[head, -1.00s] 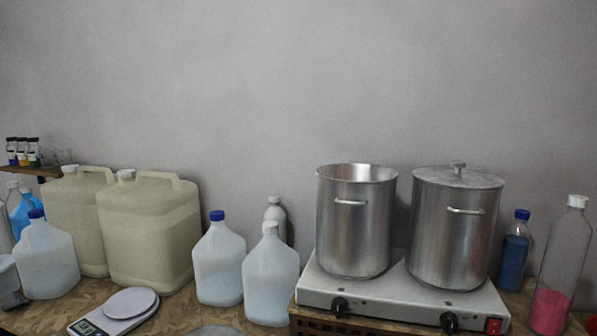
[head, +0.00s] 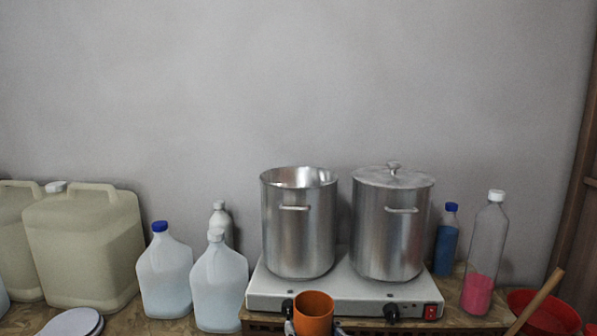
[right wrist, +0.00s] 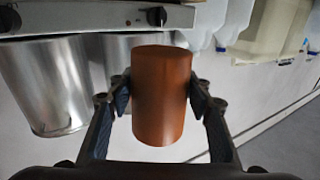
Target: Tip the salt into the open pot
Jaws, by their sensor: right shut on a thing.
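The open pot (head: 299,235) is a tall steel pot without a lid, on the left side of the hot plate. An orange cup (head: 313,314) is in front of the hot plate at the bottom of the head view. My right gripper (right wrist: 162,92) is shut on the orange cup, which also shows in the right wrist view (right wrist: 161,105). One pad presses each side of it. The cup is roughly upright in the head view, its mouth facing up. I cannot see salt inside it. My left gripper is not in view.
A lidded steel pot (head: 390,230) stands right of the open pot on the white hot plate (head: 350,298). Jugs (head: 219,290) and a canister (head: 85,250) stand left. A bottle with pink contents (head: 484,255) and a red bowl (head: 545,318) are right.

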